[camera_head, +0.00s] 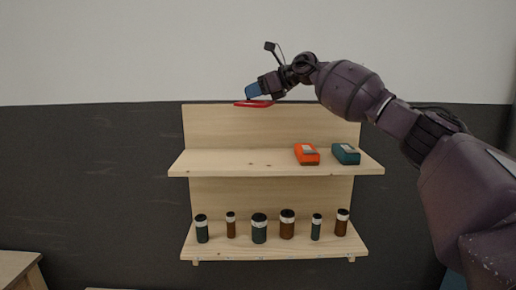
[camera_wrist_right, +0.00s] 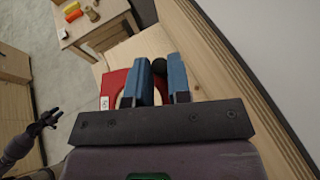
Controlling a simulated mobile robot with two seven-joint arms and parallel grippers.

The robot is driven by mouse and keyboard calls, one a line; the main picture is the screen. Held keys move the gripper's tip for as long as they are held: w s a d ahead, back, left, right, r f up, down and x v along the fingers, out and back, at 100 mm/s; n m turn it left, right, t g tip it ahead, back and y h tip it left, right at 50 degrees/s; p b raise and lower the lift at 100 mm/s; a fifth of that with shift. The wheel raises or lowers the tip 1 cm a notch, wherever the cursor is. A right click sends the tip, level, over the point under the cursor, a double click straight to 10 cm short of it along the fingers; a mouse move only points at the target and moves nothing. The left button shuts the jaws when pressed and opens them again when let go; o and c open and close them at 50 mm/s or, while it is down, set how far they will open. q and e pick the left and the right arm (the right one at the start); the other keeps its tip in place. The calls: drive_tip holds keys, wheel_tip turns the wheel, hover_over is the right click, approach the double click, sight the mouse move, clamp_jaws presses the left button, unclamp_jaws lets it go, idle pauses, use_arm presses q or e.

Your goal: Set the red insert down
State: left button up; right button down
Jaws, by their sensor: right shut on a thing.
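The red insert (camera_head: 252,104) is a thin flat red piece, held above the left half of the upper board of a wooden shelf unit (camera_head: 225,162). My right gripper (camera_head: 254,91), with blue fingers, is shut on it. In the right wrist view the red insert (camera_wrist_right: 113,84) shows to the left of and behind the fingers, with a pale label, partly hidden by the fingers. My right gripper (camera_wrist_right: 159,83) fills the middle there. My left gripper (camera_wrist_right: 42,121) seems to show small at the left of the wrist view; its jaws are too small to judge.
An orange box (camera_head: 307,154) and a teal box (camera_head: 346,154) stand on the upper board's right half. Its left half is clear. Several dark-capped bottles (camera_head: 259,229) line the lower board. A wooden table (camera_wrist_right: 95,22) with small objects stands apart in the wrist view.

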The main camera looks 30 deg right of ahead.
drive_tip(key=p, duration=0.1)
hover_over(254, 156)
wheel_tip(254, 156, down, 12)
drive_tip(key=shift+r, duration=0.15)
wheel_tip(254, 156, down, 4)
drive_tip(key=shift+f+p, duration=0.15)
drive_tip(key=shift+p, duration=0.3)
use_arm(q)
drive_tip(key=shift+s+r, duration=0.35)
drive_tip(key=shift+r, duration=0.05)
use_arm(e)
drive_tip(key=shift+f, duration=0.1)
drive_tip(key=shift+f, duration=0.15)
drive_tip(key=c, duration=1.1)
unclamp_jaws()
drive_tip(key=shift+o, duration=0.2)
drive_tip(key=shift+r, duration=0.2)
